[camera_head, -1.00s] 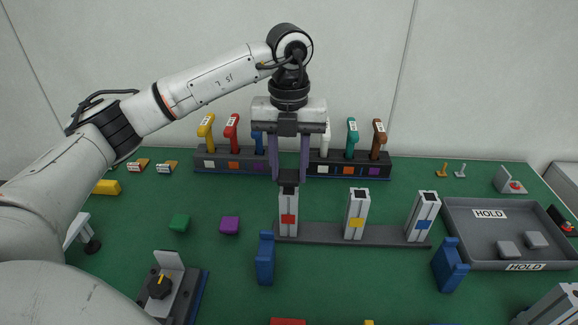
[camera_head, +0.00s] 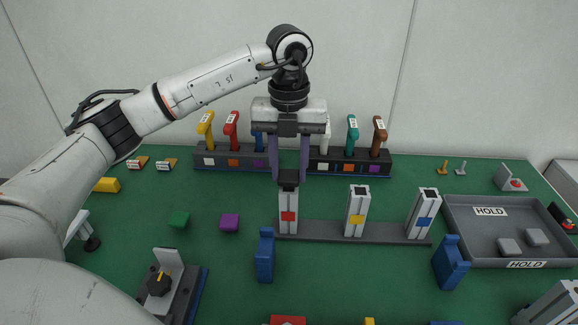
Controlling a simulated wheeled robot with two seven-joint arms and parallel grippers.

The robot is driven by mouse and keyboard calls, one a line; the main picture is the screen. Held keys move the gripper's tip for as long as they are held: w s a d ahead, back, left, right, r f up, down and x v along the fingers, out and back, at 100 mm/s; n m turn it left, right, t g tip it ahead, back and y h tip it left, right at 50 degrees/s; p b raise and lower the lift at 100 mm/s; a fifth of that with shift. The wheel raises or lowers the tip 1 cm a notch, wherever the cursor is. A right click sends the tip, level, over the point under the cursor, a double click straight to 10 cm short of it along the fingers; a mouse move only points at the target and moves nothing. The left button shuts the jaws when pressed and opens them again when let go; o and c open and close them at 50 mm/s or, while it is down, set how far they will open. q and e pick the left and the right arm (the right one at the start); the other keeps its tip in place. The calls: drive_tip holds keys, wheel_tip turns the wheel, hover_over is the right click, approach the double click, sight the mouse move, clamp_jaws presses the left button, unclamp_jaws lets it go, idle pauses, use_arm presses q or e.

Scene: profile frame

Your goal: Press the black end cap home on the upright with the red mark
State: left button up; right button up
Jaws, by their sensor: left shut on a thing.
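The red-marked upright (camera_head: 288,213) is a silver profile standing at the left end of a dark grey base rail (camera_head: 330,232). The black end cap (camera_head: 288,177) is at its top end, between the fingertips of my left gripper (camera_head: 290,181). The gripper comes straight down from above and is shut on the cap. The cap appears to meet the upright's top; I cannot tell whether it is fully seated or a small gap remains. My right gripper is not in view.
Uprights with a yellow mark (camera_head: 356,215) and a blue mark (camera_head: 423,215) stand to the right on the rail. A row of coloured handles in a dark rack (camera_head: 225,158) is behind. Blue blocks (camera_head: 265,256) (camera_head: 449,263) stand in front. A grey HOLD tray (camera_head: 470,240) is at right.

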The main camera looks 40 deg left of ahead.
sight(289, 173)
use_arm(q)
drive_tip(key=shift+f+b, duration=0.45)
drive_tip(key=shift+f, duration=0.3)
idle(0.3)
drive_tip(key=o, duration=1.1)
wheel_tip(289, 173, up, 10)
drive_tip(key=shift+r, duration=0.2)
